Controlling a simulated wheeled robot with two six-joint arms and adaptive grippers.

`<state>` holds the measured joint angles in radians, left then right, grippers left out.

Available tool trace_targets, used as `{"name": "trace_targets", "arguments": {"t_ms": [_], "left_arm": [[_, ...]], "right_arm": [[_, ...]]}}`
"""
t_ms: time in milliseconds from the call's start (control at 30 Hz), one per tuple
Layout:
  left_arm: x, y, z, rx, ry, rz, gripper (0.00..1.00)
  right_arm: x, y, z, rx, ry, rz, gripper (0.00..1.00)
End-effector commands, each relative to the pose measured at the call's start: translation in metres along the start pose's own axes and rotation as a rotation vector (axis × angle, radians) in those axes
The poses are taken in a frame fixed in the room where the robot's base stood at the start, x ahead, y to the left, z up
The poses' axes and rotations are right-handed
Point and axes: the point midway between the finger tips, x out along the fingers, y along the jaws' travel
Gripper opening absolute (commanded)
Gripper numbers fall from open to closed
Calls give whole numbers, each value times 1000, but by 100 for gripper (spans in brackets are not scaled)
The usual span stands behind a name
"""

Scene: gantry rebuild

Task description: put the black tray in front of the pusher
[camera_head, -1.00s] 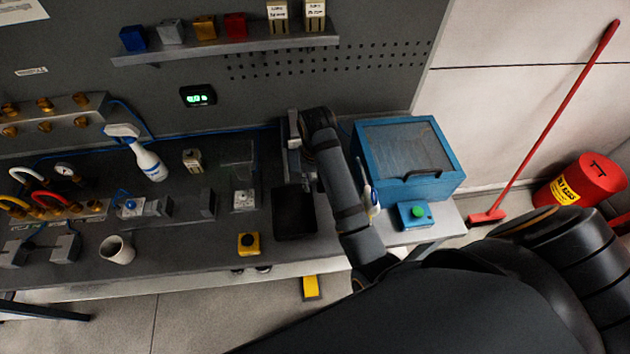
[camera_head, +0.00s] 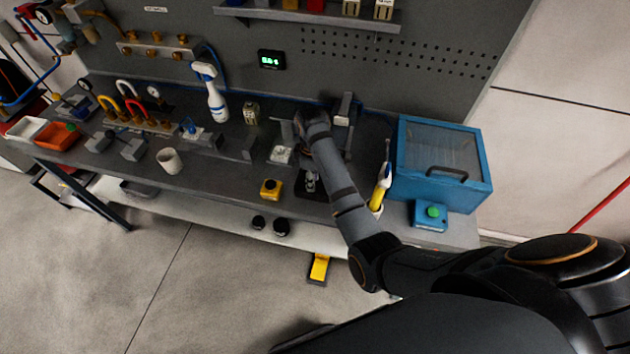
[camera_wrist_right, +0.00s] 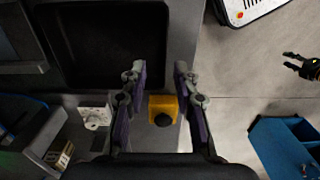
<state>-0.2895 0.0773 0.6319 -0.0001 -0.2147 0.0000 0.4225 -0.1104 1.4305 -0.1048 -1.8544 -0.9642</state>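The black tray (camera_head: 316,197) lies on the grey bench, mostly hidden under my right arm in the head view. In the right wrist view the tray (camera_wrist_right: 105,45) looks empty, with its near right corner by the fingertips. My right gripper (camera_head: 311,182) points down over it. In the wrist view its fingers (camera_wrist_right: 160,75) are spread, one on each side of the tray's right rim, with nothing between them. A grey block-like fixture (camera_head: 344,108) behind the arm may be the pusher; I cannot tell surely. A dark gripper (camera_wrist_right: 290,62), seemingly my left, shows with fingers apart.
A yellow button box (camera_head: 270,189) sits left of the tray. A blue lidded box (camera_head: 440,165) and green-button box (camera_head: 430,214) stand to the right. A yellow-handled tool (camera_head: 380,188) stands close beside my arm. A white mug (camera_head: 169,160) is farther left.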

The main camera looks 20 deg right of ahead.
Motion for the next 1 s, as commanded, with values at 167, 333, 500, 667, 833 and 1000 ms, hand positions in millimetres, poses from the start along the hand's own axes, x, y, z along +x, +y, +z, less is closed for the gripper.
{"name": "trace_targets", "arguments": {"t_ms": [167, 333, 500, 667, 833, 1000], "left_arm": [[-7, -3, -26, -1, 34, -3, 40], [-9, -2, 25, 2, -44, -2, 40], [-26, -3, 45, 4, -76, -1, 40], [-26, -4, 18, 2, -35, -2, 40], [-25, -4, -8, 1, 5, -2, 40], [-25, -4, 3, 1, -14, -2, 40]], "right_arm": [[24, 0, 0, 1, -2, -1, 30], [30, 0, 0, 2, 0, 0, 30], [51, -1, -4, 2, -3, -3, 30], [76, -1, -4, 3, -1, -1, 30], [81, -1, -4, 3, 1, 1, 30], [80, -1, -5, 3, 1, 1, 19]]}}
